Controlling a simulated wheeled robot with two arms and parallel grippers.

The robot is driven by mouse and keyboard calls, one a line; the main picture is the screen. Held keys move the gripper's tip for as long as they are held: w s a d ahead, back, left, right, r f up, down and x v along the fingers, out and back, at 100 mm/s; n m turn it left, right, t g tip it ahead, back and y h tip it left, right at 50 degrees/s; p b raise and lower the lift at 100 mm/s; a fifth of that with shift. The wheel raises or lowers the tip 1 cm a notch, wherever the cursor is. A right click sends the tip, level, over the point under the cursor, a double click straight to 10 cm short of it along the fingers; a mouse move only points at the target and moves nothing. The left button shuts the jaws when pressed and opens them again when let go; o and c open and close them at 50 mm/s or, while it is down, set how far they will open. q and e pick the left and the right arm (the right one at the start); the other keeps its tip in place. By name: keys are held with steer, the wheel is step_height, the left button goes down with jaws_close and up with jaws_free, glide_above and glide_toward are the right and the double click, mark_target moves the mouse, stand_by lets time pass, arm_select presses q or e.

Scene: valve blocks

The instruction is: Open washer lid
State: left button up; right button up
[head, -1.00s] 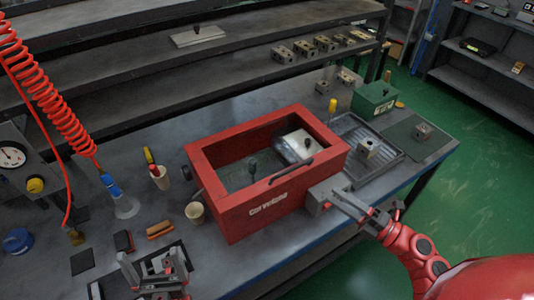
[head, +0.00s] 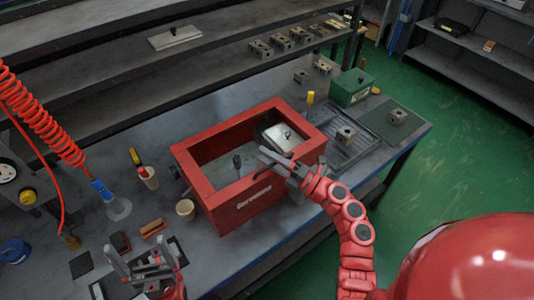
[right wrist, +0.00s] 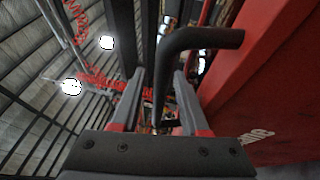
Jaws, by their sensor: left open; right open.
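The washer (head: 240,205) is a red open-looking box on the bench in the head view. Its top is a red frame (head: 210,188) lying flat, and it looks closed. A black handle bar is on the front side; in the right wrist view the handle (right wrist: 172,50) is a bent bar close before the fingers, standing between them. My right gripper (head: 268,162) is open at the front edge of the top, around or just short of the handle; I cannot tell if it touches. My left gripper (head: 143,265) is open and empty over the bench's front left.
A metal block (head: 282,137) and a black knob show inside the washer frame. A grey tray (head: 345,148) and a green box (head: 351,87) stand at right. A cup (head: 186,209) is close to the washer's left side. Shelves are behind.

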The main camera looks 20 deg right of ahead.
steer(key=shift+w, duration=0.1)
jaws_close()
stand_by(1.4)
